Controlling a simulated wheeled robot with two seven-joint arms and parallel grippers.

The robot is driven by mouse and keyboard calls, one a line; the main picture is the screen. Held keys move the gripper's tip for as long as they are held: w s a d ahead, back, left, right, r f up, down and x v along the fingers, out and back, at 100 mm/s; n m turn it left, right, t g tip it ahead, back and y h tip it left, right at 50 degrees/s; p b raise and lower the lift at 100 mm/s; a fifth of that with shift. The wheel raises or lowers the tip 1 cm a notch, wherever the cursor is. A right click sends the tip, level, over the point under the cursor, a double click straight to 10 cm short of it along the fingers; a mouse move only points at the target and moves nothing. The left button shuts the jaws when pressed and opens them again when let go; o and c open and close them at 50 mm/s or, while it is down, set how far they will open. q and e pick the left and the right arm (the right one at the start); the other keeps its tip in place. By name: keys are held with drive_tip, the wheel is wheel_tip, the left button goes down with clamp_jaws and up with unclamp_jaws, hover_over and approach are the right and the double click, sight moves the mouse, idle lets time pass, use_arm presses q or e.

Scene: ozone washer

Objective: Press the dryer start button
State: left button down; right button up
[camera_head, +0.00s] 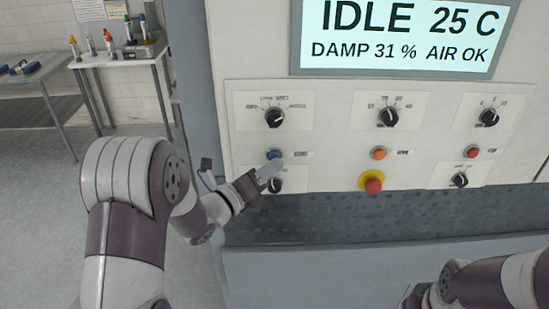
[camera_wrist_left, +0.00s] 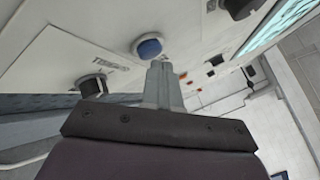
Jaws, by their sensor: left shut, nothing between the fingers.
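The machine's control panel (camera_head: 335,132) faces me. It carries a blue button (camera_head: 274,154), an orange button (camera_head: 378,153) and a red button (camera_head: 472,153) in one row, with labels too small to read. My left gripper (camera_head: 272,168) is shut and empty, its fingertips just below the blue button. In the left wrist view the blue button (camera_wrist_left: 149,48) shows just beyond the fingertips (camera_wrist_left: 160,64); I cannot tell whether they touch it. The display (camera_head: 398,37) reads IDLE, 25 C, DAMP 31 %, AIR OK. My right arm shows at the lower right; its gripper is not clearly visible.
Several black knobs sit above and below the buttons, one (camera_head: 274,186) close under my left gripper. A red mushroom button on a yellow base (camera_head: 371,181) is at the lower middle. A grey ledge (camera_head: 400,222) runs below the panel. A table with bottles (camera_head: 118,60) stands at the left.

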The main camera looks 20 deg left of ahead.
use_arm(q)
drive_tip(key=shift+w+a+b, duration=0.15)
drive_tip(key=shift+w+b, duration=0.2)
drive_tip(key=shift+w, duration=0.1)
idle(0.4)
drive_tip(key=shift+s, duration=0.15)
drive_tip(key=shift+s+d+b, duration=0.3)
drive_tip(key=shift+s+b, duration=0.3)
drive_tip(key=shift+s, duration=0.15)
drive_tip(key=s+b, duration=0.1)
drive_tip(key=s, duration=0.1)
drive_tip(key=s+d+b, duration=0.1)
drive_tip(key=s, duration=0.1)
drive_tip(key=shift+s+d, duration=0.15)
drive_tip(key=shift+s, duration=0.2)
